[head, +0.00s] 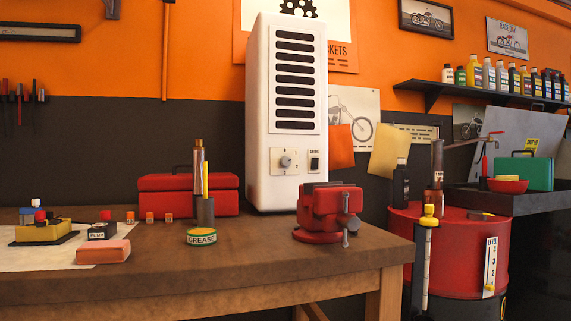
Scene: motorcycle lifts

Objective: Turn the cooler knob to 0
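A tall white cooler (257,120) with dark slatted vents stands upright at the back of the wooden bench. Its round grey knob (286,162) sits on a small panel low on the front face, with small marks around it that are too small to read surely. A dark rocker switch (314,163) is right of the knob. Neither of my grippers shows in the head view.
The wooden bench (330,257) holds a red vise (327,212) in front of the cooler, a red toolbox (165,194), a pen cup (205,210) and a grease tin (201,237). A red drum (462,245) stands at the right.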

